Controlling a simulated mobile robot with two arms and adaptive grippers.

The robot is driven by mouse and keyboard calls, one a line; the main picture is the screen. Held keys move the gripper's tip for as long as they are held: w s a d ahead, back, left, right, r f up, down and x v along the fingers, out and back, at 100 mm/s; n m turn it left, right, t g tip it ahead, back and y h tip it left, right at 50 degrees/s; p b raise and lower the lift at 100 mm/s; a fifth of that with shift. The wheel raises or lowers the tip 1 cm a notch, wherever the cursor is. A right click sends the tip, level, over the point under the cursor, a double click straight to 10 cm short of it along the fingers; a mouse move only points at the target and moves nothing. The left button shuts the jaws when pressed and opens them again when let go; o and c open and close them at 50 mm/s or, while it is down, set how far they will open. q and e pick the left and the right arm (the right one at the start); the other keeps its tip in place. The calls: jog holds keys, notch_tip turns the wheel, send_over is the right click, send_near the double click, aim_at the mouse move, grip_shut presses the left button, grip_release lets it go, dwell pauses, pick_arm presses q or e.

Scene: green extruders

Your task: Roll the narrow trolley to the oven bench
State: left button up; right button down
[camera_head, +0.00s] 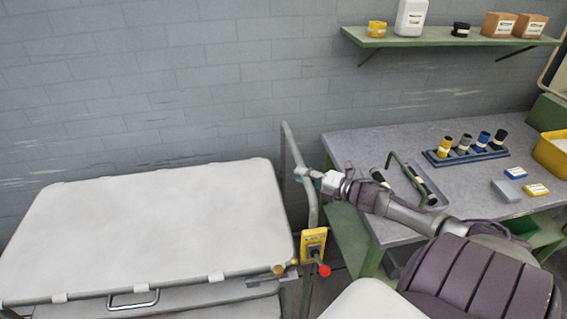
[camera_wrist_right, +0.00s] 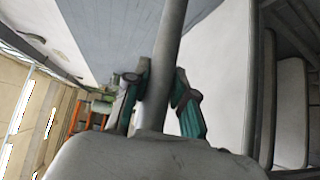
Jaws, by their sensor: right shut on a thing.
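A white-topped unit (camera_head: 150,225), which looks like the trolley, fills the lower left of the head view. A grey tubular handle (camera_head: 288,150) rises at its right end. My right gripper (camera_head: 306,174) is shut on this handle, reaching across from the right. In the right wrist view the handle (camera_wrist_right: 170,50) passes between the teal-padded fingers (camera_wrist_right: 161,100), with the white top beside it. The trolley's wheels are out of view. I cannot tell which furniture is the oven bench. My left gripper is not in view.
A grey-topped green workbench (camera_head: 460,160) stands right of the handle, with a rack of bottles (camera_head: 468,150) and a yellow bin (camera_head: 552,152). A yellow box with a red knob (camera_head: 314,246) sits at the trolley's right end. A brick wall (camera_head: 160,90) closes the back.

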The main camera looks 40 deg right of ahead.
jog(key=s+d, duration=0.4)
jog(key=d, duration=0.3)
jog(key=shift+b, duration=0.3)
jog(key=shift+s, duration=0.1)
jog(key=c, duration=1.2)
grip_release()
jog(key=shift+o, duration=1.3)
jog(key=shift+s+d, duration=0.15)
jog(key=v, duration=1.2)
